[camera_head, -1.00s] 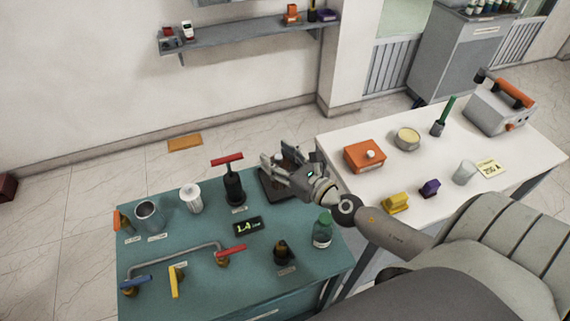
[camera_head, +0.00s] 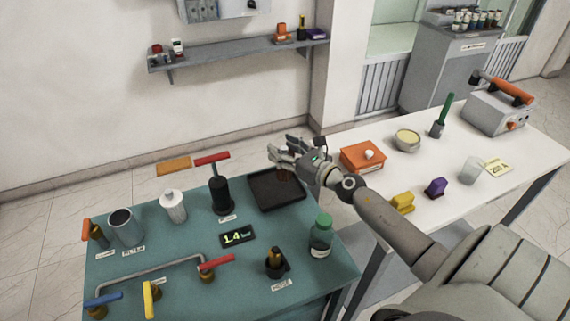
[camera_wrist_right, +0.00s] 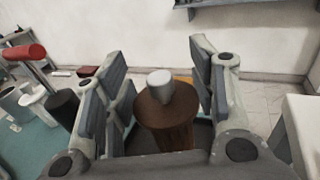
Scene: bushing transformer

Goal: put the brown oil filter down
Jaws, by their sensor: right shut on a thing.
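My right gripper (camera_head: 283,155) is shut on the brown oil filter (camera_head: 285,175), near the far right corner of the teal table. In the right wrist view the filter (camera_wrist_right: 168,122) is an upright brown cylinder with a grey stub on top, between the fingers of the gripper (camera_wrist_right: 160,85). Its lower end is hidden there. The black tray (camera_head: 278,205) lies flat under and in front of the gripper. I cannot tell whether the filter touches the tray. My left gripper is not in view.
A black pump with a red handle (camera_head: 221,192) stands just left of the tray, with a white ribbed canister (camera_head: 173,206) beyond it. A green-capped bottle (camera_head: 321,236) stands in front. An orange box (camera_head: 362,157) sits on the white table to the right.

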